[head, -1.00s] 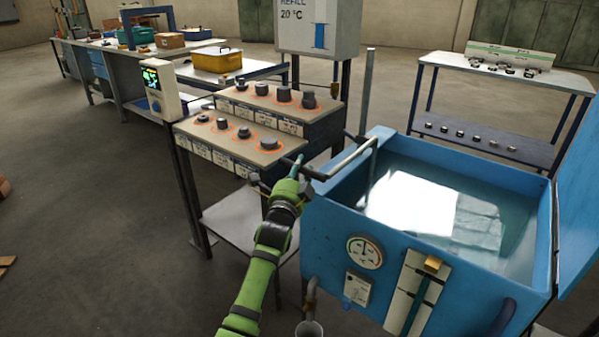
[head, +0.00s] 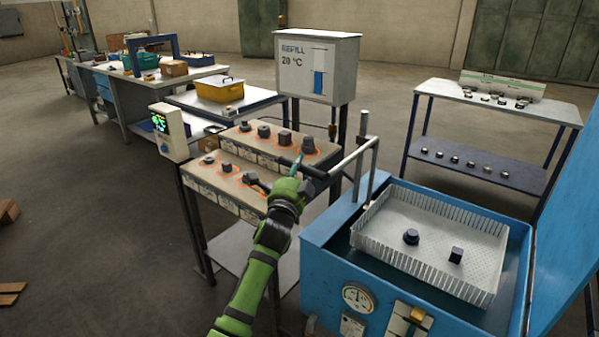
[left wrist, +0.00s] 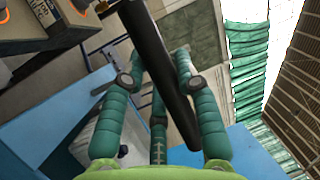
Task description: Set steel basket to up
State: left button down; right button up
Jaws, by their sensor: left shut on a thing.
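The steel basket (head: 388,262) is a pale perforated tray at the top of the blue tank (head: 319,228). Its rim and floor show clear, and two dark parts, a round one (head: 411,237) and a square one (head: 456,255), lie in it. A bent grey lever (head: 352,157) rises at the tank's left corner and ends in a black grip (head: 314,172). My left gripper (head: 293,170) is shut on this grip. In the left wrist view the black grip (left wrist: 158,58) runs between the teal fingers. My right gripper is not in view.
A bench with dark parts on orange-marked places (head: 255,165) stands close left of the gripper. A white refill box (head: 318,65) stands behind it. The blue tank lid (head: 568,215) stands open at right. The floor between tank and back shelf (head: 497,95) is clear.

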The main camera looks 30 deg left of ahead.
pick_arm(q)
jog(key=shift+r, duration=0.95)
jog(key=c, duration=1.2)
grip_release()
jog(key=shift+c, duration=0.2)
jog(key=o, duration=0.3)
jog(key=shift+w+f, duration=0.1)
jog(key=shift+w, duration=0.05)
jog(key=shift+o, duration=0.2)
jog(key=shift+f, duration=0.15)
jog(key=shift+f, duration=0.1)
